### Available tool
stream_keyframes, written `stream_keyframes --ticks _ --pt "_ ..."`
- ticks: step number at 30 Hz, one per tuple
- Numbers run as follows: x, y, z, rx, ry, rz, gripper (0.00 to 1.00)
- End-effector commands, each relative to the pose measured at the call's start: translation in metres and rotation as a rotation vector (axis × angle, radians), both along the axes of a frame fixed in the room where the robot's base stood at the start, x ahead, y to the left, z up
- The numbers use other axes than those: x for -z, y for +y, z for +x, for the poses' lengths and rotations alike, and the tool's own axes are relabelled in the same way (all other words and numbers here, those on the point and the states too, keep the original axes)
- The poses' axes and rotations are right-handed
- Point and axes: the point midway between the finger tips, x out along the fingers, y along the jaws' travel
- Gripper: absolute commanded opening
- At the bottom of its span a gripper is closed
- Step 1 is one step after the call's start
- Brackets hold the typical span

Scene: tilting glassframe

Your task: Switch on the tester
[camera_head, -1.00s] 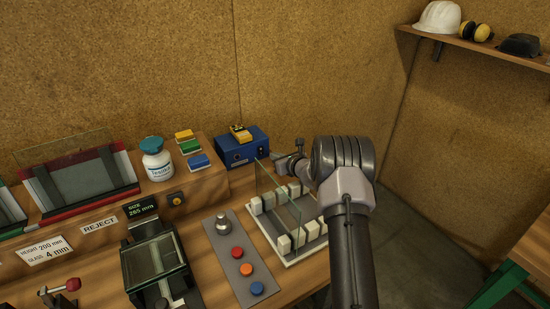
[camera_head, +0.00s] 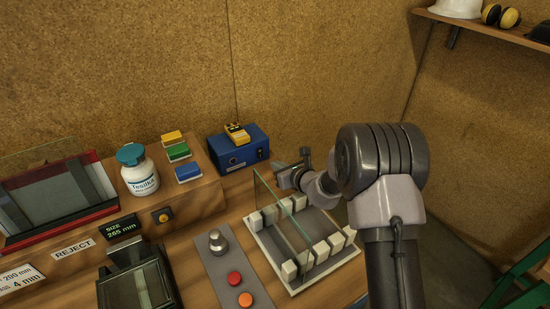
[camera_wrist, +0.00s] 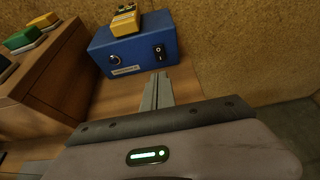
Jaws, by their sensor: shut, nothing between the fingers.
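A blue box (camera_head: 238,149) with a yellow device (camera_head: 236,131) lying on top stands at the back of the bench, against the wall.
A glass pane (camera_head: 273,207) stands upright in a white-blocked rack (camera_head: 318,273) close to my gripper. A white bottle (camera_head: 140,175) and coloured blocks (camera_head: 179,152) stand on the wooden step to the left. A grey button panel (camera_head: 222,265) is in front.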

Motion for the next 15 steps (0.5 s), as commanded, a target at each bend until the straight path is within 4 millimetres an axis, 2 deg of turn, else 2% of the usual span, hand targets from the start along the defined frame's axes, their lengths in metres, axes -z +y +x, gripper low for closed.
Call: stream_keyframes --ticks 5,15 --pt "0.005 0.004 0.006 0.000 0.000 0.000 0.00" --pt "0.033 0.037 0.056 0.000 -0.001 -0.001 0.00"
